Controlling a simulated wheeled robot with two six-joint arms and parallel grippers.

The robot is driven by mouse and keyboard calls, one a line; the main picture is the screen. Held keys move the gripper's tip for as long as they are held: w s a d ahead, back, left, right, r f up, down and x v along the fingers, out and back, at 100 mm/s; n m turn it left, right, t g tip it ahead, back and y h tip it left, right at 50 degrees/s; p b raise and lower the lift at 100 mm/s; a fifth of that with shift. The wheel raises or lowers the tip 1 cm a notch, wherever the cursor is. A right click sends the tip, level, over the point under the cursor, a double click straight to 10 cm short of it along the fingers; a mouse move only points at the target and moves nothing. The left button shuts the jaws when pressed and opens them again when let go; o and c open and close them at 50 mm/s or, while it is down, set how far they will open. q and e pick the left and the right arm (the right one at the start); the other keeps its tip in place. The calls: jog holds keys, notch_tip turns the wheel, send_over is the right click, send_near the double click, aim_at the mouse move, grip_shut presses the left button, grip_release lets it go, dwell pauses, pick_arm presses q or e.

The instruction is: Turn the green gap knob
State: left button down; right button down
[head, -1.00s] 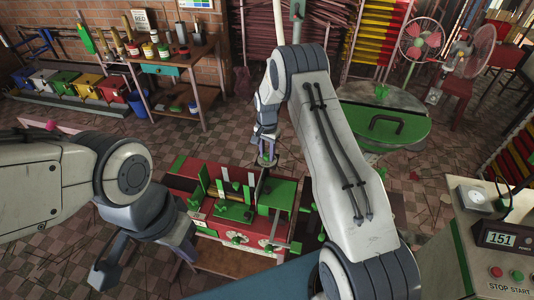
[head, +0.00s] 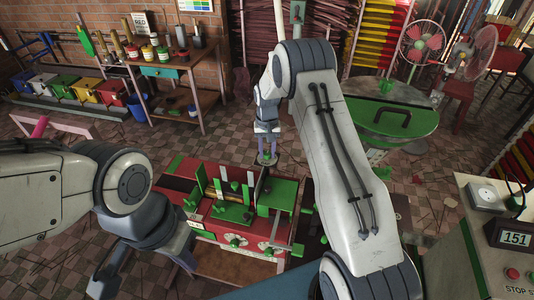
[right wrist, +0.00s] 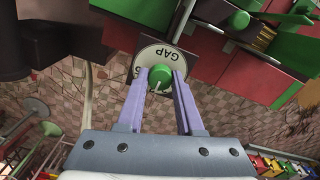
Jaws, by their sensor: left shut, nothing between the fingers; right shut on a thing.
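The red and green extruder machine (head: 207,219) stands in the lower middle of the head view. The green gap knob (right wrist: 160,77) sits before a round pale dial plate (right wrist: 174,57) marked GAP in the right wrist view. My right gripper (right wrist: 160,80) is shut on this knob, with one purple finger on each side. In the head view my right gripper (head: 267,150) is at the machine's far side, and its arm hides part of the scene. My left gripper (head: 188,258) is shut and empty by the machine's near left side. Its fingertips are partly hidden.
Another green knob (right wrist: 238,20) shows near the dial. A green-topped round table (head: 390,121) stands at the back right. A control box with a 151 display (head: 514,239) is at the right edge. A workbench (head: 163,71) with jars stands at the back left.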

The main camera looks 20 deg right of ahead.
aim_at(267, 153)
jog(key=shift+r, duration=0.1)
dwell(0.4)
jog(key=c, duration=0.5)
grip_release()
jog(key=shift+c, duration=0.2)
jog(key=shift+w+r+b, duration=0.1)
jog(key=shift+r+b, duration=0.25)
jog(key=shift+r, duration=0.15)
notch_tip(267, 153, up, 9)
jog(key=b, duration=0.2)
jog(key=shift+r+b, duration=0.2)
jog(key=shift+b, duration=0.2)
